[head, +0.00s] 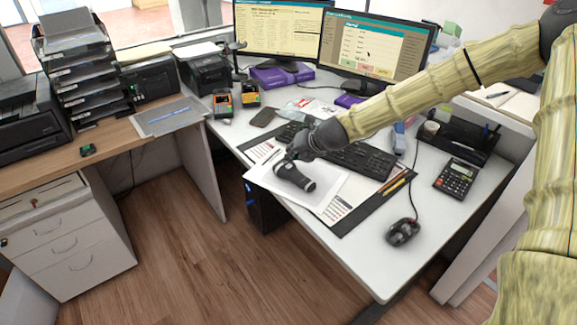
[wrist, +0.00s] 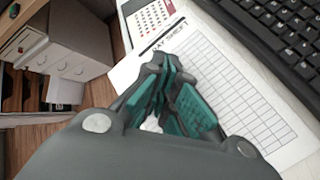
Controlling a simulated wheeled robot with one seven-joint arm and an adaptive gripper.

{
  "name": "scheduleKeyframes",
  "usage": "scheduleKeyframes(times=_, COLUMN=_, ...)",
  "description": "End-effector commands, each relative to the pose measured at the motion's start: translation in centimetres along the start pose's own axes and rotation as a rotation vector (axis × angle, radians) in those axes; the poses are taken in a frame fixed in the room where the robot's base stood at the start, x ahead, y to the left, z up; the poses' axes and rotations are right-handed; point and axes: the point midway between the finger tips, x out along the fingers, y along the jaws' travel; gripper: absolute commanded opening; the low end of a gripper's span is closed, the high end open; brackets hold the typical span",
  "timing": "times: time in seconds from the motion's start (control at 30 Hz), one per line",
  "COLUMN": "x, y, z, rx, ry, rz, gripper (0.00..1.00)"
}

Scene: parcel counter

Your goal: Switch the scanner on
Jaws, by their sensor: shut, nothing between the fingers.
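The device is not visible in the wrist view.
A black keyboard (head: 359,161) lies right of my gripper, with a calculator (head: 455,178) and a mouse (head: 403,232) further right. Two monitors (head: 375,47) stand behind. A drawer unit (head: 68,240) stands at left. Bare desk shows around the mouse.

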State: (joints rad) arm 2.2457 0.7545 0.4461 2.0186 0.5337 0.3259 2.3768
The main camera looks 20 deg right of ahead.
Motion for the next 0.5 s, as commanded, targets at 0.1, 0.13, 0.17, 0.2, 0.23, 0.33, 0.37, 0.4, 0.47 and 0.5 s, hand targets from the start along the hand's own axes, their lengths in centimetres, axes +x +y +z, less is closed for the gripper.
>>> scheduleKeyframes(times=0.1, x=0.33, y=-0.25, z=-0.26, rx=0.002, ry=0.000, rz=0.000, gripper=0.00)
scheduleKeyframes(times=0.13, x=0.40, y=-0.29, z=-0.32, rx=0.002, ry=0.000, rz=0.000, gripper=0.00)
scheduleKeyframes(times=0.17, x=0.46, y=-0.32, z=-0.37, rx=0.002, ry=0.000, rz=0.000, gripper=0.00)
scheduleKeyframes(times=0.2, x=0.53, y=-0.35, z=-0.42, rx=0.002, ry=0.000, rz=0.000, gripper=0.00)
scheduleKeyframes(times=0.23, x=0.56, y=-0.35, z=-0.44, rx=0.001, ry=0.000, rz=0.001, gripper=0.00)
scheduleKeyframes(times=0.33, x=0.56, y=-0.34, z=-0.44, rx=0.000, ry=0.000, rz=0.001, gripper=0.00)
scheduleKeyframes(times=0.37, x=0.55, y=-0.33, z=-0.43, rx=0.000, ry=0.000, rz=0.001, gripper=0.00)
scheduleKeyframes(times=0.4, x=0.54, y=-0.33, z=-0.42, rx=0.000, ry=0.000, rz=0.000, gripper=0.00)
scheduleKeyframes(times=0.47, x=0.54, y=-0.34, z=-0.42, rx=0.000, ry=0.000, rz=0.000, gripper=0.00)
scheduleKeyframes(times=0.5, x=0.54, y=-0.34, z=-0.42, rx=0.000, ry=0.000, rz=0.000, gripper=0.00)
